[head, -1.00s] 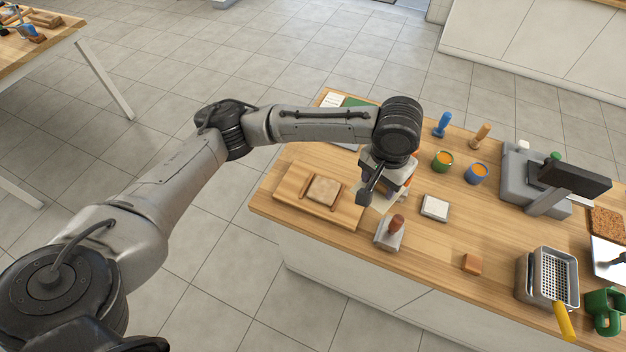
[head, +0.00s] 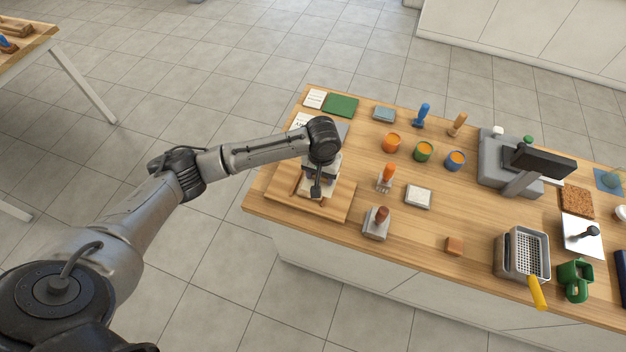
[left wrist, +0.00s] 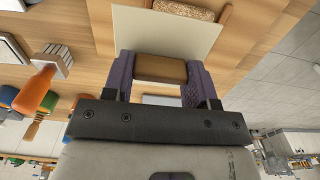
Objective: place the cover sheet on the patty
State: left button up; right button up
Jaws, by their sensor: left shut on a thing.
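My left gripper (head: 316,192) is over the wooden board (head: 337,212) at the left of the counter. In the left wrist view its purple-padded fingers (left wrist: 160,78) are shut on a brown block-like grip (left wrist: 160,69) at the edge of the cream cover sheet (left wrist: 165,32). The sheet also shows in the head view (head: 304,189), just under the gripper. The grainy brown patty (left wrist: 196,7) peeks out past the sheet's edge; the rest is hidden by the sheet and gripper. I cannot tell whether the sheet touches it. My right gripper is not in view.
The front counter around a small brown block (head: 454,246) is mostly clear.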

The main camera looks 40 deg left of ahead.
aim_at(313, 180)
pick_arm(q)
jog(key=a+f, duration=0.1)
jog(key=a, duration=0.2)
jog(key=shift+f, duration=0.35)
jog(key=shift+f+b, duration=0.65)
jog(key=shift+f, duration=1.3)
jog(key=shift+d, duration=0.1)
jog(key=shift+f, duration=0.15)
jog(key=o, duration=0.9)
